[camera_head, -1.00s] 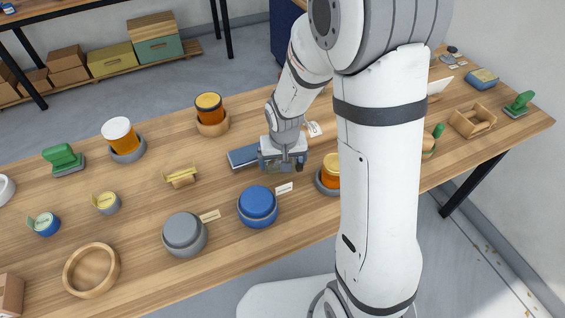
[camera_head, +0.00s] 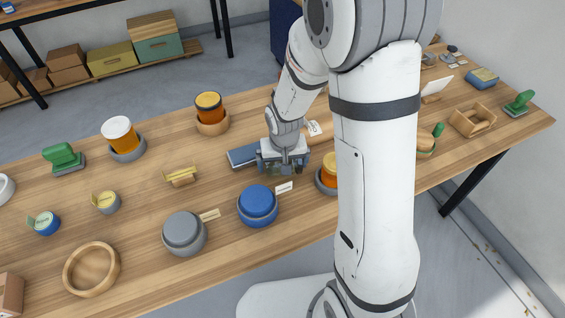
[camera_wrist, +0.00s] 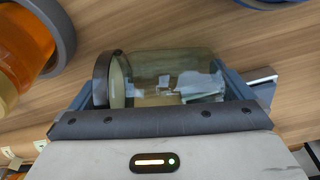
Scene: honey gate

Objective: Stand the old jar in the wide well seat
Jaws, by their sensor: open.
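The old jar (camera_wrist: 170,78) is clear greenish glass with a dark rim and pale label patches. In the wrist view it lies sideways across the space between my fingers, its rim end at the left. My gripper (camera_head: 284,167) is open around it, one finger near each end; I cannot tell whether they touch. In the head view the jar is mostly hidden by my gripper. An empty wooden ring seat (camera_head: 67,276) lies at the front left of the table; I cannot tell whether it is the wide well seat.
A blue pot (camera_head: 258,203) and a grey pot (camera_head: 184,230) stand in front of my gripper. An amber jar (camera_head: 330,171) in a grey ring stands close at the right, partly behind my arm. A slate-blue block (camera_head: 242,157) lies just left of my gripper.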

